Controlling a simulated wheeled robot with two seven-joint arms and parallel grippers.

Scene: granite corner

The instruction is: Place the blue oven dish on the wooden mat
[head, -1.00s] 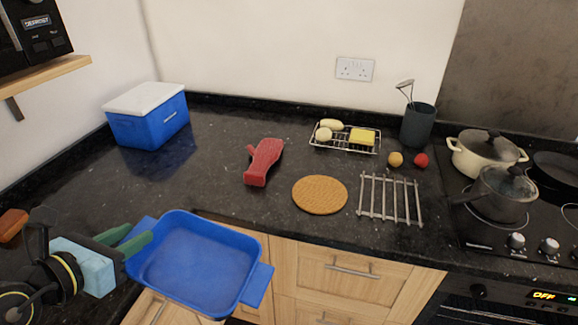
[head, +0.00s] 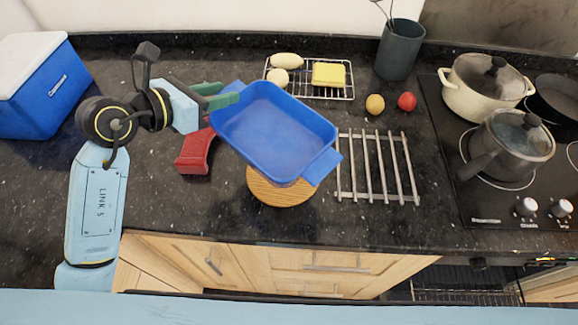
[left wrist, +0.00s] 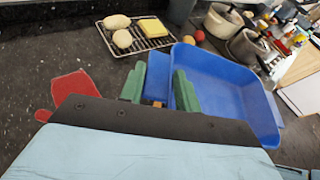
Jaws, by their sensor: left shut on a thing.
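The blue oven dish (head: 272,130) is held in the air above the counter, tilted in the head view, and it also shows in the left wrist view (left wrist: 212,88). My left gripper (head: 222,98) is shut on the dish's left handle; its green fingers show in the left wrist view (left wrist: 160,88). The round wooden mat (head: 282,192) lies on the counter below the dish. The dish hides its far part; only the near part shows in the head view. I cannot see my right gripper.
A red mitt-like thing (head: 196,152) lies left of the mat, partly hidden. A metal bar trivet (head: 376,168) is right of the mat. A wire rack (head: 312,78) with food is behind. Pots and the hob (head: 500,205) are at right, a blue cool box (head: 40,88) at left.

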